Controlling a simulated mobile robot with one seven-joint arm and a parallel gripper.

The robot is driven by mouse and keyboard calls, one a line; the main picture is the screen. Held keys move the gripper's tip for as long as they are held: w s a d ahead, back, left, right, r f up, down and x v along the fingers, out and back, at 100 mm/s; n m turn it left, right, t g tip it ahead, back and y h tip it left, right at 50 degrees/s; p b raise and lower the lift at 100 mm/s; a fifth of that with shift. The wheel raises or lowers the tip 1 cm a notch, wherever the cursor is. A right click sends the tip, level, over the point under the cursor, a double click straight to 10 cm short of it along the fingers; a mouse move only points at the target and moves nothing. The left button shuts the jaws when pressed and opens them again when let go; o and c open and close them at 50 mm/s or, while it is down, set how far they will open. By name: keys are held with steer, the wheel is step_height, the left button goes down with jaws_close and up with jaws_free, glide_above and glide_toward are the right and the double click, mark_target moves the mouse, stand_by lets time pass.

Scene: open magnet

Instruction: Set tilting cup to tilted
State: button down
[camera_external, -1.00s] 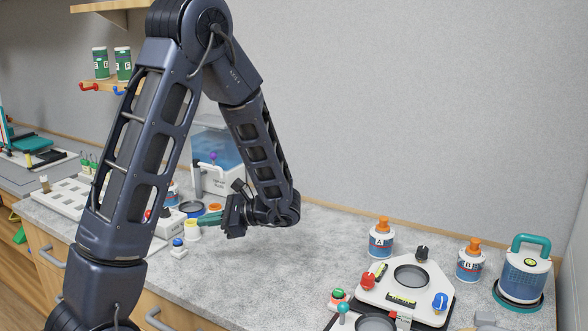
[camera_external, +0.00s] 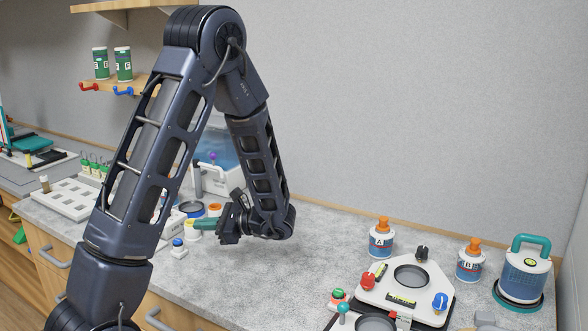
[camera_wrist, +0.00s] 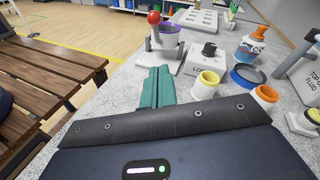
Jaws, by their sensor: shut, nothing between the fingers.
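The tilting cup (camera_wrist: 168,48) shows in the wrist view as a pale cup with a purple rim, held in a grey stand on a white base. It looks roughly upright. A lever with a red ball (camera_wrist: 154,17) rises at its left side. My gripper (camera_wrist: 157,75) has its teal fingers shut and empty. They point toward the cup's base, with the fingertips just short of it in the picture; the exact gap cannot be told. In the external view my gripper (camera_external: 204,224) is low over the counter, and my arm hides the cup.
Right of the fingers stand a yellow-rimmed cup (camera_wrist: 206,85), a box with a black knob (camera_wrist: 209,49), a blue dish (camera_wrist: 247,76) and an orange-rimmed cup (camera_wrist: 265,95). A white rack (camera_wrist: 200,18) lies behind. Counter right of my gripper (camera_external: 310,265) is clear.

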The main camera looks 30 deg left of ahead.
steer(key=x, duration=0.7)
steer(key=shift+s+a, duration=0.2)
steer(key=shift+a, duration=0.1)
steer(key=shift+s+a+r, duration=0.55)
steer(key=shift+a+r, duration=0.15)
steer(key=shift+a, duration=0.1)
steer(key=shift+s+a+r, duration=0.35)
steer(key=shift+a+r, duration=0.05)
steer(key=shift+a, duration=0.2)
steer(key=shift+r, duration=0.1)
steer(key=a+r+m+t+h, duration=0.1)
steer(key=a+r+h, duration=0.6)
steer(key=a, duration=0.3)
steer(key=shift+a+m+h, duration=0.3)
steer(key=shift+m+h, duration=0.1)
steer(key=shift+h, duration=0.3)
